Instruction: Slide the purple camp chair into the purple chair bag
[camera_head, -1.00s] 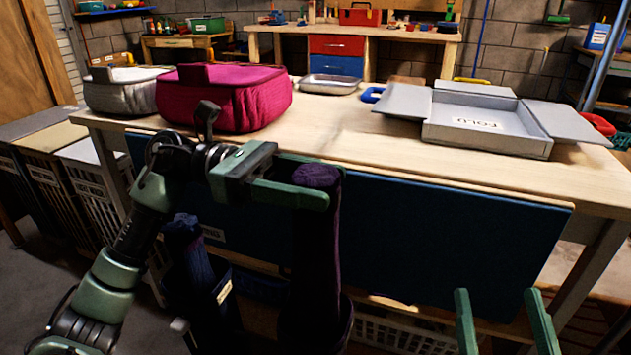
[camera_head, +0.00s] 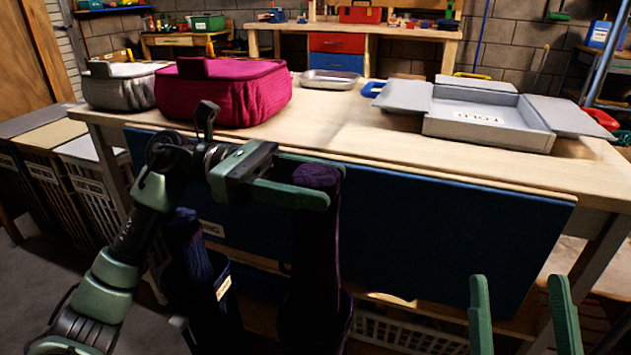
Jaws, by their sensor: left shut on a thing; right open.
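The purple camp chair (camera_head: 317,235) is a folded, upright dark purple roll in front of the table. My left gripper (camera_head: 318,190) is shut on its top end. Its lower end goes down into the mouth of a dark purple bag (camera_head: 312,322), taken to be the chair bag; how deep it reaches is hidden. My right gripper (camera_head: 522,305) is open and empty at the lower right, apart from chair and bag.
A second dark blue roll stands in a labelled bag (camera_head: 222,290) just left of the chair. The wooden table (camera_head: 350,140) behind holds a magenta bag (camera_head: 225,95), a grey bag (camera_head: 120,90), a metal tray (camera_head: 330,80) and an open grey fold box (camera_head: 485,120). A white basket (camera_head: 400,332) is below.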

